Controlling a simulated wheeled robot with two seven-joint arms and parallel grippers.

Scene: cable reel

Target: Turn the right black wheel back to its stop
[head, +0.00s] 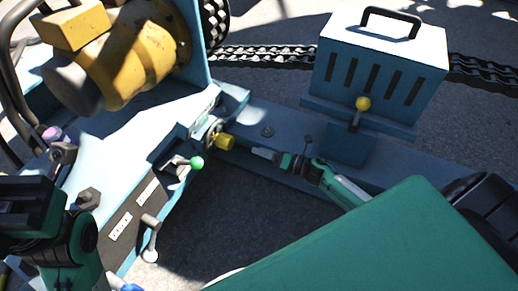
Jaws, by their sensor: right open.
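A small dark wheel (212,131) sits on the blue bracket at the near right corner of the machine's deck. It looks like the black wheel of the task, but it is small and partly hidden, so its turn angle cannot be told. A yellow knob (225,141) sticks out on its right side. My right gripper (266,154) reaches in from the lower right, with its fingertips pointing left towards the knob. It is open and empty, a short way right of the knob and apart from it. My left arm shows at the lower left; its fingers do not show.
A lever with a green ball (197,163) stands just below left of the wheel.

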